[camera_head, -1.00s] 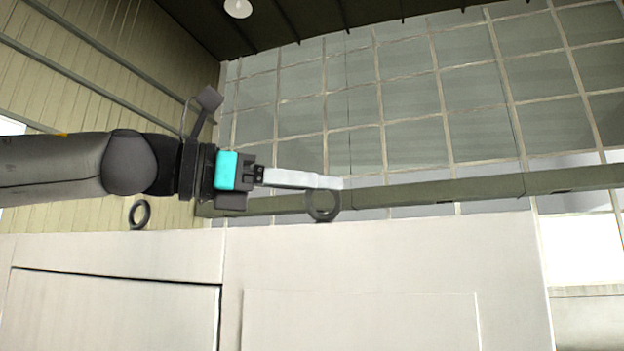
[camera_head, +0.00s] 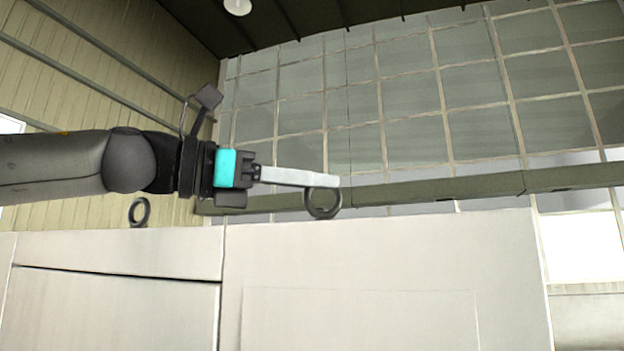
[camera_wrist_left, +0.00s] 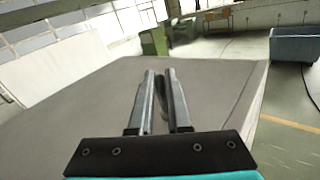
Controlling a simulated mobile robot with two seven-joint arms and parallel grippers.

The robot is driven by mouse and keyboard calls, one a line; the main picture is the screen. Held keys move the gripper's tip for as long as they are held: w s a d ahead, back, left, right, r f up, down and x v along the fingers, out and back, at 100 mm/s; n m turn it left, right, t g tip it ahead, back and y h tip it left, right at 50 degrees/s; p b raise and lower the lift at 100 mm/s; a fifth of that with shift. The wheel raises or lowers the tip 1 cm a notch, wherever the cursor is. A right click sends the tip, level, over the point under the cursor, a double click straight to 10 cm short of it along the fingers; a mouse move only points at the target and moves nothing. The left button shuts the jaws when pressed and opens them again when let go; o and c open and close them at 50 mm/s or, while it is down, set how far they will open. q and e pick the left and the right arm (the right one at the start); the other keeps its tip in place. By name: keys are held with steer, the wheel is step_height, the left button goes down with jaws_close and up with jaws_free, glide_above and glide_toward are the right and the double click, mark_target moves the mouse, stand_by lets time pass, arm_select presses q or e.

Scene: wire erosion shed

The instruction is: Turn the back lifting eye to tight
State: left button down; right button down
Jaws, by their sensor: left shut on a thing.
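Two dark ring-shaped lifting eyes stand on the top edge of a pale machine housing (camera_head: 380,270). My left gripper (camera_head: 325,181) reaches in from the left and is shut on the right-hand lifting eye (camera_head: 322,215); its long pale fingers cover the top of the ring. The other lifting eye (camera_head: 139,212) stands free to the left, below my forearm. In the left wrist view my gripper (camera_wrist_left: 160,75) points over the flat housing top, with a dark sliver of the held eye (camera_wrist_left: 162,112) between the fingers. The eye's base is hidden there. My right gripper is not in view.
The housing top (camera_wrist_left: 220,85) is otherwise bare around the fingers. Beyond its edge, the left wrist view shows a green box (camera_wrist_left: 153,40), a blue bin (camera_wrist_left: 294,45) and open floor. A large paned window wall (camera_head: 400,110) rises behind the housing.

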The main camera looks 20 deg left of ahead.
arm_select(q)
steer(key=shift+w+a+m+g+h, duration=0.1)
steer(key=shift+w+m+g+h, duration=0.05)
steer(key=shift+m+g+h, duration=0.7)
steer(key=shift+w+a+m+g+h, duration=0.1)
steer(key=shift+m+g+h, duration=0.45)
steer(key=shift+g, duration=0.6)
steer(key=shift+m+g+h, duration=0.4)
steer(key=shift+m+g, duration=0.5)
steer(key=shift+g, duration=0.2)
steer(key=shift+r, duration=0.1)
steer(key=c, duration=0.9)
jaws_free()
steer(key=v, duration=1.5)
steer(key=shift+a, duration=0.1)
